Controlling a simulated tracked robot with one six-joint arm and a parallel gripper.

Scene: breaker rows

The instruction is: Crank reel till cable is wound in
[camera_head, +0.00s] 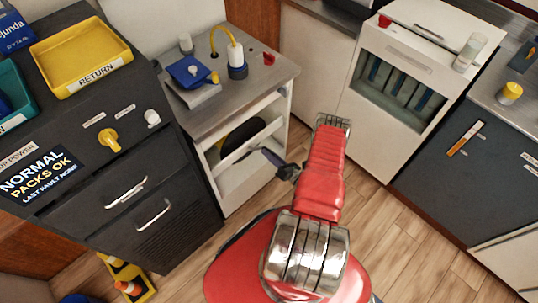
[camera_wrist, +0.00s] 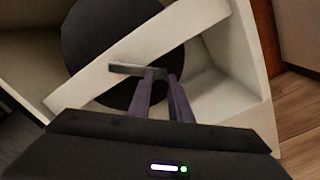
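The reel, a dark round disc (camera_head: 240,135), sits inside the open-fronted white cabinet, partly hidden behind a slanting white crossbar. It also shows in the wrist view (camera_wrist: 88,35). A short grey bar (camera_wrist: 126,68), perhaps the crank, lies across the crossbar there, its right end at my fingertips. My gripper (camera_wrist: 164,75) has its two purple-grey fingers close together at that bar. I cannot tell whether they grip it. In the head view my gripper (camera_head: 266,152) is at the cabinet front. A yellow cable (camera_head: 222,32) arches over the counter to a blue-and-white plug-like piece (camera_head: 237,68).
The white cabinet (camera_head: 285,100) carries a blue box (camera_head: 190,72) on its metal top. A dark drawer unit (camera_head: 180,200) with a yellow tray (camera_head: 80,57) stands left. A white rack unit (camera_head: 362,135) stands right. Wooden floor (camera_head: 400,235) is open at lower right.

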